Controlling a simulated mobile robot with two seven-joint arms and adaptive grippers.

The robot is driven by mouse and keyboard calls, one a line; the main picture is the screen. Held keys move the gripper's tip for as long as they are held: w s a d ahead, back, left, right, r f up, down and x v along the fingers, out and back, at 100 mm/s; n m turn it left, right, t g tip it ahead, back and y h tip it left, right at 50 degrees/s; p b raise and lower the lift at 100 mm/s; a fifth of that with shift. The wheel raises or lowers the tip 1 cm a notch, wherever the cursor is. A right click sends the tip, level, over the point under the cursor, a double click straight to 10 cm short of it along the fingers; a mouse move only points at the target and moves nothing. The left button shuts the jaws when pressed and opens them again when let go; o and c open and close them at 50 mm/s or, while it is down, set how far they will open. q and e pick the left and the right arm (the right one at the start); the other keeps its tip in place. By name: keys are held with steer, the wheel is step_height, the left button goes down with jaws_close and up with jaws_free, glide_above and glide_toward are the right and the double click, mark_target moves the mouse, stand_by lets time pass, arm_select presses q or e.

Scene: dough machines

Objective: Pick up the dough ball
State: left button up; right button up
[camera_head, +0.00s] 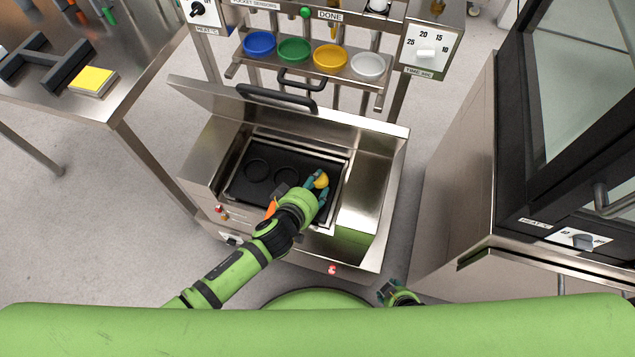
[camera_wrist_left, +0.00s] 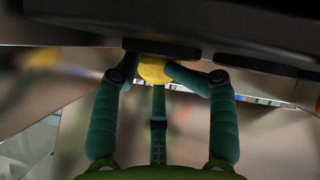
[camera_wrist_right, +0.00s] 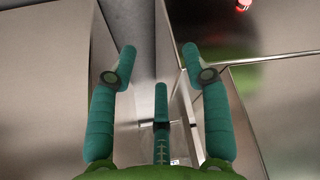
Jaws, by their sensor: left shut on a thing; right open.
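The dough ball (camera_head: 321,181) is small, round and yellow. My left gripper (camera_head: 320,188) is shut on it, over the right side of the dark tray (camera_head: 262,200) in the open steel machine. In the left wrist view the dough ball (camera_wrist_left: 155,70) sits between the teal fingertips of my left gripper (camera_wrist_left: 155,75), its upper part cut off by a dark edge. My right gripper (camera_head: 392,292) is low, in front of the machine's right corner. In the right wrist view my right gripper (camera_wrist_right: 160,60) is open and empty.
The machine's lid (camera_head: 300,110) stands raised behind the tray. Blue (camera_head: 259,44), green (camera_head: 294,50), yellow (camera_head: 330,58) and white (camera_head: 368,66) bowls sit on a rack behind. An oven (camera_head: 570,130) stands right, a steel table (camera_head: 120,60) left.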

arm_select(q)
steer(key=shift+s+a+f, duration=0.1)
steer(key=shift+s+f, duration=0.05)
steer(key=shift+f, duration=0.1)
steer(key=shift+c, duration=0.2)
arm_select(e)
steer(key=shift+s, duration=0.3)
arm_select(q)
steer(key=shift+r+p, duration=0.3)
steer(key=shift+r, duration=0.15)
jaws_close()
steer(key=r, duration=0.1)
steer(key=r+p, duration=0.1)
steer(key=r, duration=0.1)
steer(key=shift+w, duration=0.2)
steer(key=s+d+p+v, duration=0.1)
steer(key=d+p+v, duration=0.1)
steer(key=v, duration=1.1)
steer(key=shift+s+d+r, duration=0.2)
steer(key=shift+d+r, duration=0.1)
steer(key=shift+r, duration=0.05)
arm_select(e)
steer(key=s+g, duration=0.2)
steer(key=s, duration=0.6)
steer(key=shift+s+r, duration=0.3)
steer(key=shift+r, duration=0.05)
